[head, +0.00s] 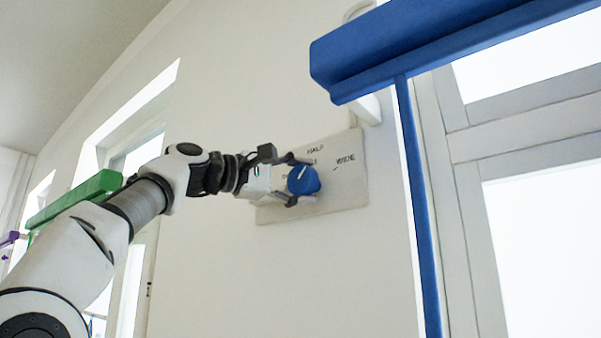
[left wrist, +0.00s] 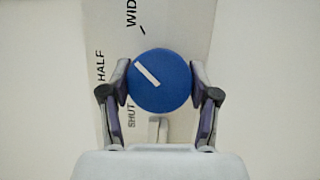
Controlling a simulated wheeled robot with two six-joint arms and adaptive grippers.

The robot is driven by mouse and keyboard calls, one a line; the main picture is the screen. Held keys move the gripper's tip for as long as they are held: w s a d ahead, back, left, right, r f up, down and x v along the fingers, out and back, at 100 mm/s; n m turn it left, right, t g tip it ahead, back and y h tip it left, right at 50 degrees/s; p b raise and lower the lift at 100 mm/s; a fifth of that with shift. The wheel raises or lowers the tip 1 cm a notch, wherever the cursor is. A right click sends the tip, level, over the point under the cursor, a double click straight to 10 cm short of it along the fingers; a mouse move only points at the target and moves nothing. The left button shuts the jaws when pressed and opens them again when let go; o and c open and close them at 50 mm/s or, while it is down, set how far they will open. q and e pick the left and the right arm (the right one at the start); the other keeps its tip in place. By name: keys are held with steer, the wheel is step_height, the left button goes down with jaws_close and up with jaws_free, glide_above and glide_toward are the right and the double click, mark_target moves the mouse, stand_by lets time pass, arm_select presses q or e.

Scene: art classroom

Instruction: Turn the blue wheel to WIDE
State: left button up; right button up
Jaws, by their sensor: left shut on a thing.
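The blue wheel (head: 303,180) is a round knob with a white pointer line, mounted on a pale wall plate (head: 347,191). My left gripper (head: 290,181) is shut on it, and the wrist view shows one finger on each side of the wheel (left wrist: 165,88). The pointer line slants up and right in the head view, roughly toward the HALF mark. The WIDE label (head: 345,160) with its tick is farther right. In the wrist view the WIDE label (left wrist: 131,14) is cut off at the top, and SHUT (left wrist: 131,110) is at the left. My right gripper is not in view.
A blue bar (head: 430,45) with a blue upright (head: 418,190) stands to the right of the plate. A window (head: 540,220) is behind it. A green bar (head: 75,198) is at the left behind my arm. Bare wall surrounds the plate.

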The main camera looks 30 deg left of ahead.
arm_select(q)
steer(key=shift+s+a+r+m, duration=0.1)
steer(key=shift+r+m, duration=0.25)
steer(key=shift+m, duration=0.55)
steer(key=shift+g, duration=0.3)
steer(key=o, duration=0.9)
steer(key=shift+c, duration=0.2)
steer(key=o, duration=0.3)
steer(key=shift+f, duration=0.1)
steer(key=shift+w+f, duration=0.2)
steer(key=shift+w, duration=0.15)
steer(key=shift+s, duration=0.15)
